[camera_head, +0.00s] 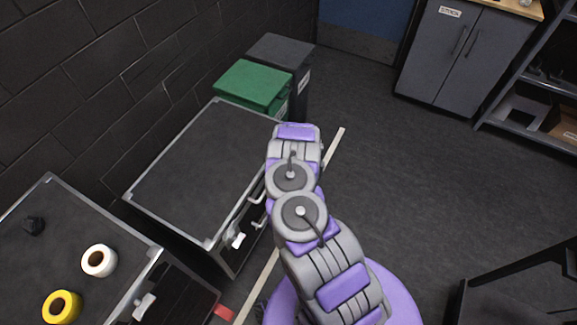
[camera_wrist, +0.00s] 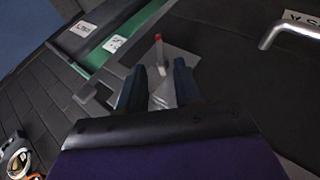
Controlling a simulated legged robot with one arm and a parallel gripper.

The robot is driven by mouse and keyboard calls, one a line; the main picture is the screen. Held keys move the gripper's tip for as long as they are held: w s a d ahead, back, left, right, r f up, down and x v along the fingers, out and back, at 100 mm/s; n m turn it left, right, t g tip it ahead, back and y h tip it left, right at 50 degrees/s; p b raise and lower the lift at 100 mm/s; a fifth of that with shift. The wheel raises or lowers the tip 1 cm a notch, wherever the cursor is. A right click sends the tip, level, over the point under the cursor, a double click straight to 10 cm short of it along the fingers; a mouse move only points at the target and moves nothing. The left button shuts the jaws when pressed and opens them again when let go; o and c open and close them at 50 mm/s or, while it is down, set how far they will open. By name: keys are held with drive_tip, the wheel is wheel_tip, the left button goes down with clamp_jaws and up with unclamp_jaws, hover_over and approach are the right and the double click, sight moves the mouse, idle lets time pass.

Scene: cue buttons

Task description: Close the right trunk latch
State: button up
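The trunk (camera_head: 200,165) is a dark box with silver edges at the centre left of the head view. One latch (camera_head: 237,241) shows on its front near the lower corner. My arm covers the far end of that front, and my gripper is hidden there. In the wrist view my gripper (camera_wrist: 158,78) has its two dark fingers apart. A silver latch with a red-tipped lever (camera_wrist: 159,50) stands between and just beyond the fingertips, on a grey plate (camera_wrist: 182,62). The lever sticks out from the plate. I cannot tell whether a finger touches it.
A metal handle (camera_wrist: 288,30) is at the upper right of the wrist view. A green-lidded bin (camera_head: 252,85) and a grey bin (camera_head: 282,53) stand behind the trunk. Another trunk with a white roll (camera_head: 99,261) and yellow roll (camera_head: 62,307) is at left.

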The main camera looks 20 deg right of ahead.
drive_tip(key=b+x, duration=0.2)
drive_tip(key=x, duration=0.5)
drive_tip(key=shift+s, duration=0.1)
drive_tip(key=shift+c, duration=0.2)
clamp_jaws()
